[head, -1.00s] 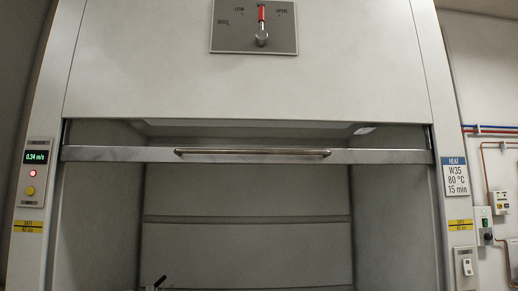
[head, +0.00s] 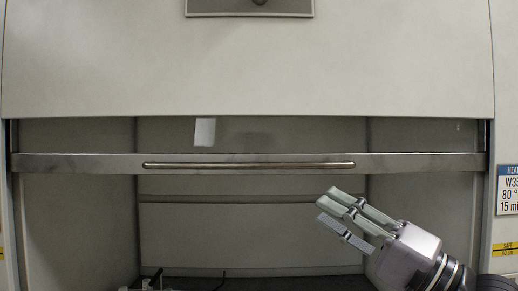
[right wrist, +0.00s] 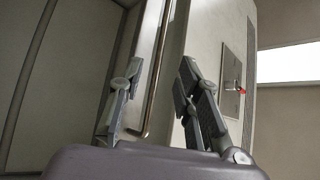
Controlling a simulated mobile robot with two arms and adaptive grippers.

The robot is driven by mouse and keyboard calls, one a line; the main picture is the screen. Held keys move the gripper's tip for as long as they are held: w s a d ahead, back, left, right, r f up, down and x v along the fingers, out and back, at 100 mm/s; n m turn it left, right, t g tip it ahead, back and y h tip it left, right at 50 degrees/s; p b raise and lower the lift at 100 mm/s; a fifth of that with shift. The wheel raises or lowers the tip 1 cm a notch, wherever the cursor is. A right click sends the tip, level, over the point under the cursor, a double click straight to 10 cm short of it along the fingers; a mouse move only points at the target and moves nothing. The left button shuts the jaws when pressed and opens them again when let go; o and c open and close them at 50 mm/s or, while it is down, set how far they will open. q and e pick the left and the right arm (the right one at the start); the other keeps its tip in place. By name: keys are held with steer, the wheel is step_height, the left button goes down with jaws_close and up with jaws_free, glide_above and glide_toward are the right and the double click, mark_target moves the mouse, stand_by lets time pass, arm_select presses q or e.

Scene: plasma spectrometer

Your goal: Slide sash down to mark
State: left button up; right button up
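The fume hood sash has a metal bottom rail (head: 95,163) with a long bar handle (head: 250,165); it hangs level near the top of the opening. A yellow label (head: 503,249), the likely mark, is on the right post, well below the rail; another (head: 2,253) is cut off at the left edge. My right gripper (head: 330,205) is open and empty, below the handle's right part, fingers pointing up and left. In the right wrist view the handle (right wrist: 157,80) shows between the fingers (right wrist: 160,75); contact is not visible. My left gripper is not in view.
The hood interior (head: 250,235) is open below the rail. A small dark and white item (head: 155,280) stands low inside. A blue and white HEAT sign (head: 508,190) is on the right post. A panel (head: 250,6) is above; it shows with a red-tipped lever in the right wrist view (right wrist: 232,85).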

mark_target(255, 167)
steer(key=p+x, duration=0.3)
steer(key=x, duration=0.5)
steer(key=p+x, duration=0.3)
steer(key=x, duration=0.5)
steer(key=shift+s+a+r+p, duration=0.15)
steer(key=shift+a+r+p, duration=0.1)
steer(key=shift+p, duration=0.15)
steer(key=shift+w+a, duration=0.3)
steer(key=shift+a, duration=0.05)
steer(key=shift+c, duration=0.5)
jaws_close()
steer(key=shift+f, duration=0.1)
